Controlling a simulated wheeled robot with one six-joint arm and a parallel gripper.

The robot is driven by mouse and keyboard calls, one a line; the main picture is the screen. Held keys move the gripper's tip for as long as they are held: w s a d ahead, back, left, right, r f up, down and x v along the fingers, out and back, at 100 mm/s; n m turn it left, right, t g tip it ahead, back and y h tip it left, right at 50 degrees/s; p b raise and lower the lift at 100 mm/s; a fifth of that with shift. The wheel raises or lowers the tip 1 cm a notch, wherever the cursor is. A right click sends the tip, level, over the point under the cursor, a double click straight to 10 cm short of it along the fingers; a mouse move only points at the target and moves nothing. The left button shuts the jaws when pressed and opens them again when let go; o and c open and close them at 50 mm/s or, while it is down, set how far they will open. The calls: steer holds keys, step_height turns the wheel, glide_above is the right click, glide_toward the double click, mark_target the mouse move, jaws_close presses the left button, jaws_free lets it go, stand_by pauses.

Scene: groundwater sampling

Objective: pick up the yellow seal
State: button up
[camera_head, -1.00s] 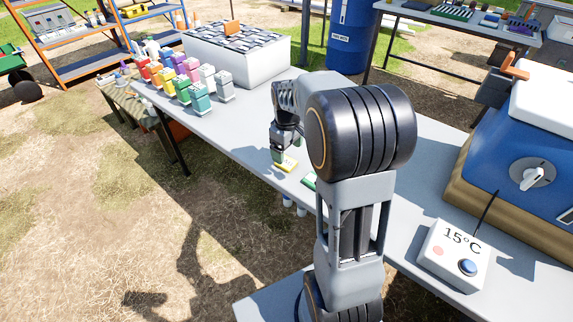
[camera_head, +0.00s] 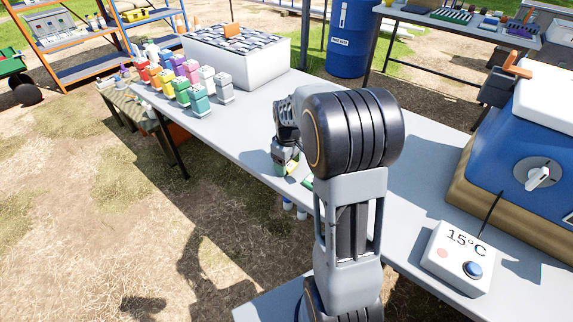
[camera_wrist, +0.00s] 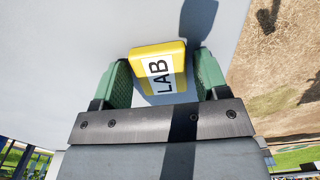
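The yellow seal (camera_wrist: 157,56) with a white "LAB" label lies on the grey table in the wrist view. My gripper (camera_wrist: 162,66) is open, with its green fingers to the left and right of the seal and small gaps on both sides. In the head view a bit of the yellow seal (camera_head: 291,168) shows beside my gripper (camera_head: 281,162), which is low at the table. The rest of the seal is hidden there by my gripper and arm.
Several colored bottles (camera_head: 187,81) and a white box (camera_head: 238,67) stand farther back on the table (camera_head: 245,125). A "15°C" control box (camera_head: 453,262) and a blue cooler (camera_head: 540,160) are at the right. The table's left edge is near the seal.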

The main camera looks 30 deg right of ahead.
steer(key=c, duration=0.7)
steer(key=shift+r, duration=0.1)
